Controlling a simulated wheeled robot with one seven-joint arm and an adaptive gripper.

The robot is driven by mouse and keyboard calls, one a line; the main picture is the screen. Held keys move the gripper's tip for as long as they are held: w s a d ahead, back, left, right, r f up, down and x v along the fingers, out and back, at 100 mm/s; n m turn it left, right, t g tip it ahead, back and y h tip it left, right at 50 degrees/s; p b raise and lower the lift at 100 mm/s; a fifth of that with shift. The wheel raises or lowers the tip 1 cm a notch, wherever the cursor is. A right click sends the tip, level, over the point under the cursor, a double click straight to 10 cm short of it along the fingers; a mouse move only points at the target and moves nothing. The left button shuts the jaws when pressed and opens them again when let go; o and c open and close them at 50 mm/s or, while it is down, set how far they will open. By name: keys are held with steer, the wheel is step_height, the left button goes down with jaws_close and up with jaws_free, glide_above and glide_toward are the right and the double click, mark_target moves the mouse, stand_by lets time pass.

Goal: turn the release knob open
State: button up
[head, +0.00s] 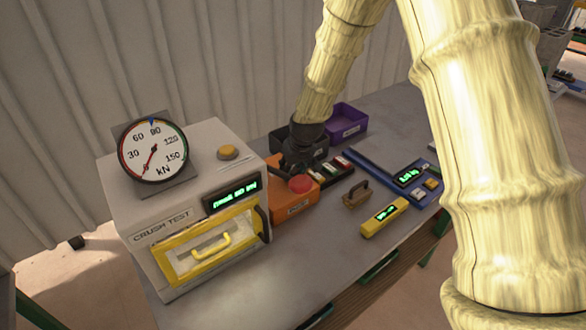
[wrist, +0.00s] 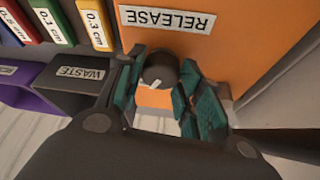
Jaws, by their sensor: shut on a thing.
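The release knob (wrist: 160,68) is a dark round knob with a pale pointer mark, on the orange box below its RELEASE label (wrist: 167,19) in the wrist view. My gripper (wrist: 160,90) has its two teal-padded fingers on either side of the knob, shut on it. In the head view my gripper (head: 297,158) is at the back of the orange box (head: 289,206), and the knob is hidden there. A red button (head: 300,184) sits on top of this box.
The crush-test machine (head: 190,210) with its gauge (head: 153,150) stands left of the orange box. Waste (wrist: 70,85) and purple bins (head: 346,120) are close behind my gripper.

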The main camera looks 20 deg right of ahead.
steer(key=shift+w+m, duration=0.1)
steer(key=shift+m, duration=0.2)
stand_by(0.4)
steer(key=o, duration=1)
steer(key=shift+r, duration=0.1)
steer(key=v, duration=1.1)
steer(key=shift+a+r, duration=0.15)
steer(key=shift+r, duration=0.25)
